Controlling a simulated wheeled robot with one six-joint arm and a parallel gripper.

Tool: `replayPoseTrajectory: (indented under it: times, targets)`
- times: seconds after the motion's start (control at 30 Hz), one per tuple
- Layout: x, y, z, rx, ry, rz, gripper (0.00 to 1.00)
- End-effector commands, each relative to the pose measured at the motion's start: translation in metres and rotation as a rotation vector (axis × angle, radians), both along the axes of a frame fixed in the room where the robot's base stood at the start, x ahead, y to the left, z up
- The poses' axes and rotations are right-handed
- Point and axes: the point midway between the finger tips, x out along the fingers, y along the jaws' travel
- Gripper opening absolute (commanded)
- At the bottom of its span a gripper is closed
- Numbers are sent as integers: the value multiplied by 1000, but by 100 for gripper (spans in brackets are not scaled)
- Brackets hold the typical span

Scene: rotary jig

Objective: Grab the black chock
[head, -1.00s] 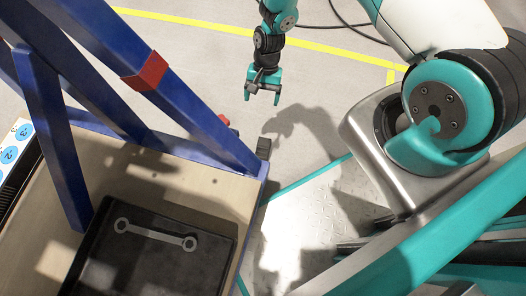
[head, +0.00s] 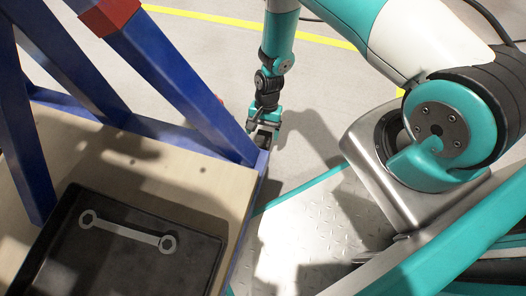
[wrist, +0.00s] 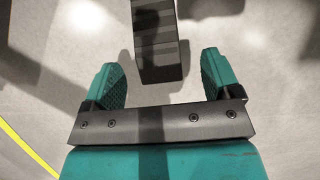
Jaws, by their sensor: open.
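The black chock (wrist: 157,42) shows in the wrist view as a dark, ridged block at the top middle. Its near end lies between the two teal fingertips in the picture, with a gap on both sides. My gripper (wrist: 160,66) is open and holds nothing. In the head view my gripper (head: 264,129) hangs down just beyond the blue frame's corner, over the dark chock (head: 262,140), which is mostly hidden there. I cannot tell how far above the chock the fingers are.
A blue frame with a wooden top (head: 205,190) stands at the left, its corner close to my gripper. A black tray (head: 190,262) with a grey wrench-shaped piece (head: 125,231) sits on it. Open grey floor (head: 330,75) lies beyond, with a yellow line (head: 225,27).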

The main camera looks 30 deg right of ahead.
Motion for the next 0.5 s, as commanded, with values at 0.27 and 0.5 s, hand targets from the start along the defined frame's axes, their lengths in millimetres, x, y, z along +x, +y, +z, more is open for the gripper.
replayPoseTrajectory:
  times: [0.27,0.5]
  targets:
    - [-5,6,-28,0,1,-2,83]
    - [-8,14,-49,0,0,-2,83]
